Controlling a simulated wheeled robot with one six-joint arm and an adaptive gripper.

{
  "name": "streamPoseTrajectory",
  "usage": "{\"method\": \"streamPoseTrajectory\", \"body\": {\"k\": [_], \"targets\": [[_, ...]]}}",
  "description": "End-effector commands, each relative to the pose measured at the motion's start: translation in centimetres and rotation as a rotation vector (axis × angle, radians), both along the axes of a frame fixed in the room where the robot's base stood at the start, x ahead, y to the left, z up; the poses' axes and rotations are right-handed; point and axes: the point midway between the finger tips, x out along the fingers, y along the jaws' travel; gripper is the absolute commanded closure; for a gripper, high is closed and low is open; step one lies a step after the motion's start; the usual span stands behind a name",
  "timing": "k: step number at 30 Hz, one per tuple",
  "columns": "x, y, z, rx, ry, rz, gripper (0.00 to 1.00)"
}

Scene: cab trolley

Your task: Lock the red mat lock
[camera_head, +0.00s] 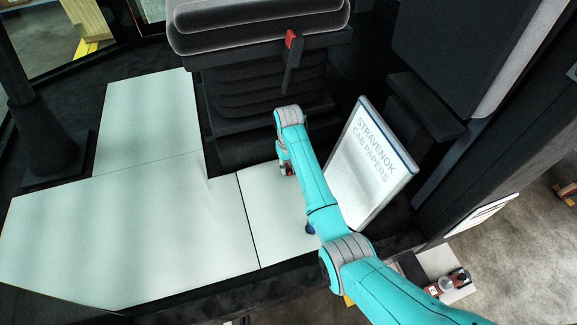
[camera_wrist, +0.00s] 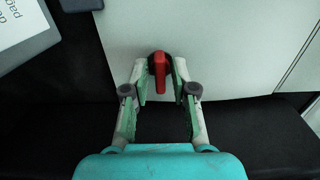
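The red mat lock (camera_wrist: 160,72) is a red handle on a round black base, on a pale floor mat (camera_wrist: 225,50). In the wrist view the handle points along the picture's vertical. My gripper (camera_wrist: 160,78) is open, with one finger on each side of the handle and a visible gap on both sides. I cannot tell how close the tips are to the mat. In the head view my gripper (camera_head: 286,167) is low over the small mat panel (camera_head: 262,205), and the lock is mostly hidden by my arm.
A seat (camera_head: 260,25) with a red-tipped lever (camera_head: 291,40) stands behind. A blue part (camera_head: 310,229) shows partly beside my arm. The larger mat (camera_head: 120,235) to the left is clear.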

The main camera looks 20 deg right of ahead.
Motion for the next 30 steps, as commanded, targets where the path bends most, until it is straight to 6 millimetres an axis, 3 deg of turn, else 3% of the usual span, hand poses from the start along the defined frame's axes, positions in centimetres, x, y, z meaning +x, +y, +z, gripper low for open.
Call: {"method": "streamPoseTrajectory", "body": {"k": [1,2,17,30], "targets": [[0.00,0.00,0.01,0.000,0.000,0.000,0.94],[0.00,0.00,0.01,0.000,0.000,0.000,1.00],[0.00,0.03,0.02,0.000,0.000,-0.062,1.00],[0.04,0.18,0.03,0.000,0.000,-0.411,1.00]]}}
